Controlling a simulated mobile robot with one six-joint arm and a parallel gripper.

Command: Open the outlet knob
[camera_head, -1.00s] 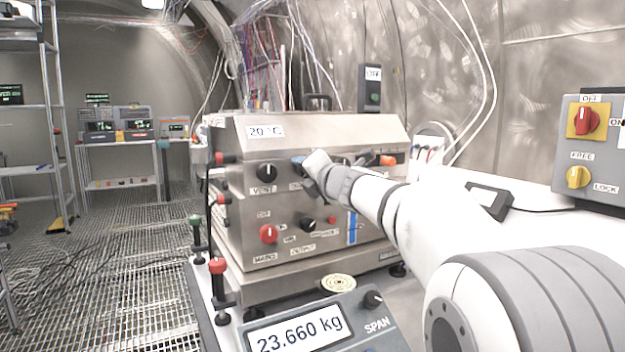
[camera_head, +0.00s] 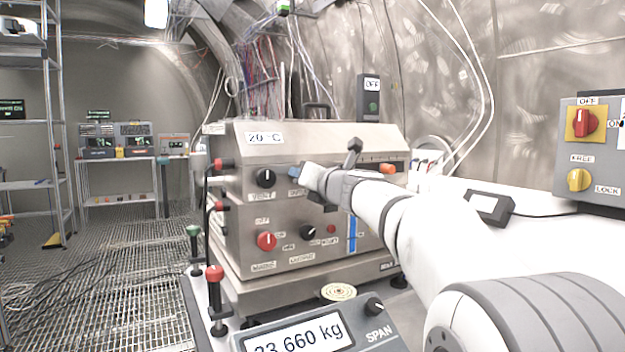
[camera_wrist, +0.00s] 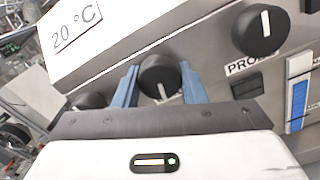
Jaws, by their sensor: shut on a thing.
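A steel cabinet with a 20 °C label (camera_head: 330,140) carries a row of black knobs. In the wrist view my gripper (camera_wrist: 162,85) has its blue fingers on either side of a black knob (camera_wrist: 158,72), shut on it. Its white mark points down toward my wrist. This knob sits between the left knob, labelled VENT (camera_head: 265,177), and the knob labelled PROBE (camera_wrist: 258,30). Its own label is hidden by my gripper in the wrist view and unreadable in the head view. In the head view my gripper (camera_head: 297,172) covers this knob.
Below are a red knob (camera_head: 266,241) and a small black knob (camera_head: 308,232). A scale display (camera_head: 300,335) stands in front. Red-topped (camera_head: 215,275) and green-topped (camera_head: 193,232) posts stand at the left. A switch box (camera_head: 590,150) is at the right.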

